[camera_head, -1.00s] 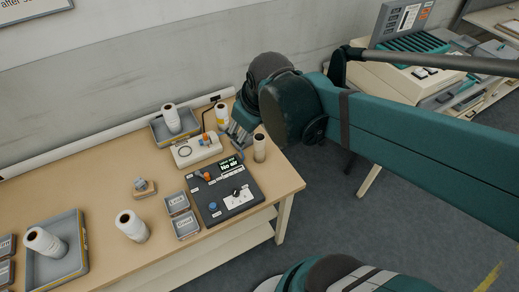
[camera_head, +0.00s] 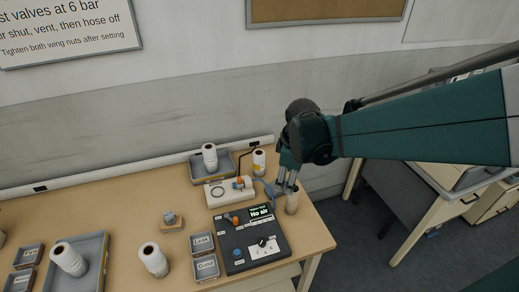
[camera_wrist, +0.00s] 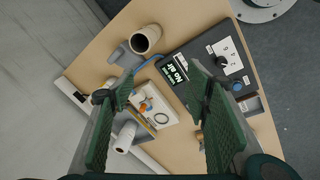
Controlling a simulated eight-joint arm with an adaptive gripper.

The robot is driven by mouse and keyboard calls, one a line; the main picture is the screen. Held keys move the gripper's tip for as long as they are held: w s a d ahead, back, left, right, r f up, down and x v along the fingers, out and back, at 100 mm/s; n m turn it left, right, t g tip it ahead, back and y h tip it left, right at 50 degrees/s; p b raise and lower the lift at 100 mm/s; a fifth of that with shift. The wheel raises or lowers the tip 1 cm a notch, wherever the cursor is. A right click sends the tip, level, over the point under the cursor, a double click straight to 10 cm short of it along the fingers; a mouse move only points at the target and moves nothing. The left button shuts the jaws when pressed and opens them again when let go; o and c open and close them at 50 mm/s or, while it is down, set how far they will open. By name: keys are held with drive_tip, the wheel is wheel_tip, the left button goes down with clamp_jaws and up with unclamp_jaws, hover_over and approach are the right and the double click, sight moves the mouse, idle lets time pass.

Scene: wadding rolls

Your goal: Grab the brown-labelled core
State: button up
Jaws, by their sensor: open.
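The core with a tan-brown surface (camera_head: 292,204) stands upright at the right rear of the bench, beside the black console. In the wrist view it is the roll with a dark open end (camera_wrist: 147,39), beyond the fingertips at the top. My gripper (camera_head: 284,187) is open and empty, pointing down. In the head view its fingers overlap the core's upper left; I cannot tell whether they touch it. In the wrist view the green finger pads of my gripper (camera_wrist: 160,95) are wide apart, with the core outside the gap between them.
A yellow-labelled roll (camera_head: 259,163) stands behind, close left. A white roll (camera_head: 210,157) stands in a rear tray. The black console (camera_head: 250,243) and white device (camera_head: 229,194) lie left of the core. More white rolls (camera_head: 153,260) are at left. The bench's right edge is close.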

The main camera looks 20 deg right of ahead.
sight(294, 191)
drive_tip(key=w+d+f+n, duration=0.1)
drive_tip(key=f, duration=0.2)
drive_tip(key=w+d+f+n+g, duration=0.1)
drive_tip(key=w+d+f+n, duration=0.1)
drive_tip(key=f, duration=0.2)
drive_tip(key=w+d+f+n+g, duration=0.1)
drive_tip(key=d+f+n, duration=0.1)
drive_tip(key=f, duration=0.2)
drive_tip(key=shift+w+b, duration=0.15)
drive_tip(key=shift+b, duration=0.15)
drive_tip(key=shift+w+d+f+n, duration=0.1)
drive_tip(key=shift+d+f+n, duration=0.2)
drive_tip(key=shift+f, duration=0.3)
drive_tip(key=shift+f, duration=1.35)
drive_tip(key=shift+f, duration=0.1)
drive_tip(key=shift+f+b, duration=0.5)
drive_tip(key=shift+f, duration=1.95)
drive_tip(key=shift+d, duration=0.1)
